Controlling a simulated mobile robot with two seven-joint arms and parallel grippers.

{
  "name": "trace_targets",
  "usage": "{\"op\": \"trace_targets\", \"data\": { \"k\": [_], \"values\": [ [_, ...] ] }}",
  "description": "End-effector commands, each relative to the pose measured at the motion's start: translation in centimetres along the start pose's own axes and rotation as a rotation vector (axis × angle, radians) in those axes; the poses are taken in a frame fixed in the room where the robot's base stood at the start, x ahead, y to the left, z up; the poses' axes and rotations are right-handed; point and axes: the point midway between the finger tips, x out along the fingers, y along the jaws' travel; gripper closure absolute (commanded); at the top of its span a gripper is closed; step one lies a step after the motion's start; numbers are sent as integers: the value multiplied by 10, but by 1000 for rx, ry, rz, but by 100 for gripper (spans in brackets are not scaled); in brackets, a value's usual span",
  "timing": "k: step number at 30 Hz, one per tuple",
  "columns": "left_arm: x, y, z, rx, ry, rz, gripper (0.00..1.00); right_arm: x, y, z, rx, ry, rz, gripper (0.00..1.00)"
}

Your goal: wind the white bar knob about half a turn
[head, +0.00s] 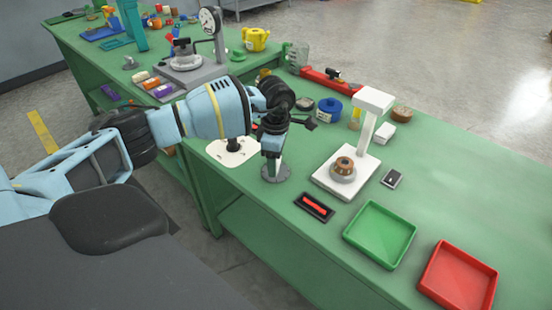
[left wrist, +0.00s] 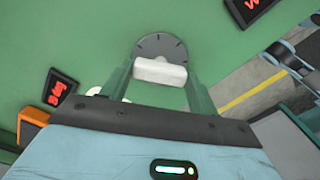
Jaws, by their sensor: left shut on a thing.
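The white bar knob (left wrist: 160,72) shows in the left wrist view, lying crosswise between the two green fingers of my left gripper (left wrist: 159,83). The fingers are shut on its two ends. Behind it is a round grey dial (left wrist: 160,46) with dark tick marks around its edge. In the head view my left gripper (head: 271,167) points down over the grey dial (head: 281,175) on the green bench, and the fingers hide most of the bar. My right gripper is in neither view.
A white plate with a black knob (head: 233,151) sits just left of the dial. To the right are a black display with red marks (head: 315,207), a white stand (head: 364,182), a green tray (head: 379,236) and a red tray (head: 457,277). The bench's front edge is close.

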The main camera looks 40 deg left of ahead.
Motion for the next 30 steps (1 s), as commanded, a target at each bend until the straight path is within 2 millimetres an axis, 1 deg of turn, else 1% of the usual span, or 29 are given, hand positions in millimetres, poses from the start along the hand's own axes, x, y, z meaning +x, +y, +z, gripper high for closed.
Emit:
{"op": "trace_targets", "data": {
  "k": [8, 30],
  "values": [
    [0, 0, 0, 261, -1, 0, 63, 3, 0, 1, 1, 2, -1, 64],
    [0, 0, 0, 964, -2, 2, 63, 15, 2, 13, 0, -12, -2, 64]
  ]
}}
